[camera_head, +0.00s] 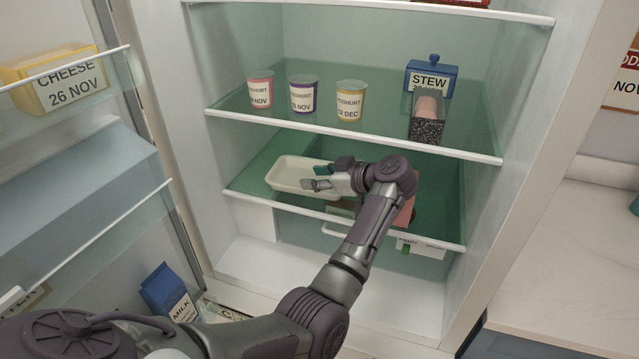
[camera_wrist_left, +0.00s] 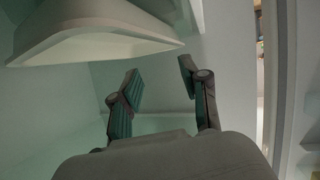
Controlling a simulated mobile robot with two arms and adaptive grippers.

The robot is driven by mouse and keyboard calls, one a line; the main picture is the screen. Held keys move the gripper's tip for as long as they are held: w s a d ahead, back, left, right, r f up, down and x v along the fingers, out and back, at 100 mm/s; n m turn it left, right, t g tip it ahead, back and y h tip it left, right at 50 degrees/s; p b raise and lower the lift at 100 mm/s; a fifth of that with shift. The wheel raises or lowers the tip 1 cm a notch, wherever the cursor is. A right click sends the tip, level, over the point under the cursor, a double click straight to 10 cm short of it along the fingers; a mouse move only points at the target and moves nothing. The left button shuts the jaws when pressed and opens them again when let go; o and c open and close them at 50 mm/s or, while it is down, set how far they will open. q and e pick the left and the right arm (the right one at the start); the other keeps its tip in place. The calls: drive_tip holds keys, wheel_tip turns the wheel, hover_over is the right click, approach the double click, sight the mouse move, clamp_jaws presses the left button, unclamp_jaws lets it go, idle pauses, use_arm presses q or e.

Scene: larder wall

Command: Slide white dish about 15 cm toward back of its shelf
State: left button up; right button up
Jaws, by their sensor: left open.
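The white dish (camera_head: 284,180) is a shallow rectangular tray on the left part of the lower glass shelf in the fridge. My left gripper (camera_head: 318,178) reaches in from the front and overlaps the dish's right end in the head view, hiding part of it. In the left wrist view the dish (camera_wrist_left: 95,42) fills the upper left, and my left gripper (camera_wrist_left: 160,76) is open with nothing between its fingers. The fingers look apart from the dish there. My right gripper is not in view.
The upper shelf (camera_head: 350,137) holds yoghurt pots (camera_head: 303,95), a blue stew box (camera_head: 431,78) and a dark speckled container (camera_head: 427,120). A pink item (camera_head: 407,212) is partly hidden behind my left arm. A labelled drawer (camera_head: 420,246) lies below. The open door (camera_head: 85,180) stands at left.

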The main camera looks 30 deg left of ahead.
sight(297, 187)
use_arm(q)
drive_tip(key=shift+s+d+f+g+h, duration=0.4)
drive_tip(key=shift+d+g+h, duration=0.2)
drive_tip(key=shift+d+g, duration=0.1)
drive_tip(key=shift+a, duration=0.15)
drive_tip(key=p+x, duration=0.1)
drive_tip(key=x, duration=0.6)
drive_tip(key=shift+a+f+p, duration=0.1)
drive_tip(key=shift+a+p, duration=0.1)
drive_tip(key=shift+p, duration=0.1)
clamp_jaws()
